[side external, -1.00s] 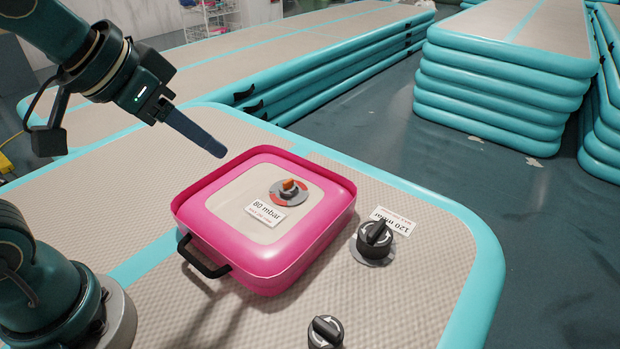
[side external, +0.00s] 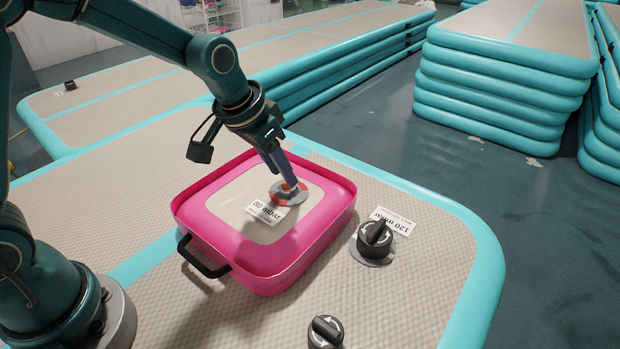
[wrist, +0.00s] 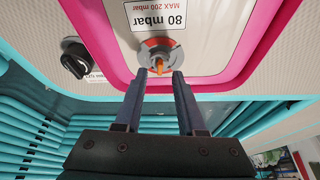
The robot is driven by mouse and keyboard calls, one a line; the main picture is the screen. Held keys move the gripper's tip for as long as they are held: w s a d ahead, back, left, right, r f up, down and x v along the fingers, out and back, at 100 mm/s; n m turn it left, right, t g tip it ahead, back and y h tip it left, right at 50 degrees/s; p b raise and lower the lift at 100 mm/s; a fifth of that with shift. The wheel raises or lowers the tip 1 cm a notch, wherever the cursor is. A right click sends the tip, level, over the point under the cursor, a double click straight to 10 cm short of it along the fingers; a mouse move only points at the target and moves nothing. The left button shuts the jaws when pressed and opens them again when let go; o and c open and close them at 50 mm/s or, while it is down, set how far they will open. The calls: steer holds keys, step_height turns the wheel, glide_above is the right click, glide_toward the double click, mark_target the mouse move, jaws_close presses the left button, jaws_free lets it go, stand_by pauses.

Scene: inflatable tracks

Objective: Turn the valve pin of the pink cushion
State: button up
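The pink cushion (side external: 310,237) lies on the beige track, its black handle at the lower left. Its valve (side external: 296,198) is a grey disc with a red ring on the cushion's top. The orange valve pin (wrist: 159,66) stands up from the valve's middle in the wrist view. My gripper (wrist: 159,74) is open, with one dark finger on each side of the pin and visible gaps between. In the side view my gripper (side external: 287,182) points down at the valve and hides part of the pin. I cannot tell exactly how deep the fingertips reach.
A black valve knob (side external: 375,238) with a 120 mbar label (side external: 393,221) sits on the track right of the cushion. Another knob (side external: 325,331) is at the front. An 80 mbar label (side external: 265,212) lies on the cushion. Stacked teal tracks (side external: 500,95) stand behind.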

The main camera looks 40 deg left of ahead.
steer(key=shift+x, duration=0.85)
jaws_close()
steer(key=shift+m, duration=0.3)
steer(key=m+h, duration=0.1)
steer(key=m, duration=0.3)
steer(key=m+g+h, duration=0.1)
steer(key=m, duration=0.1)
steer(key=shift+w+a+h, duration=0.2)
steer(key=shift+a+h, duration=0.1)
steer(key=m+g+h, duration=0.1)
steer(key=m, duration=0.3)
steer(key=shift+w+a, duration=0.1)
steer(key=shift+w, duration=0.05)
steer(key=shift+w+m+g, duration=0.1)
steer(key=shift+m+g, duration=0.7)
steer(key=shift+m, duration=1)
jaws_free()
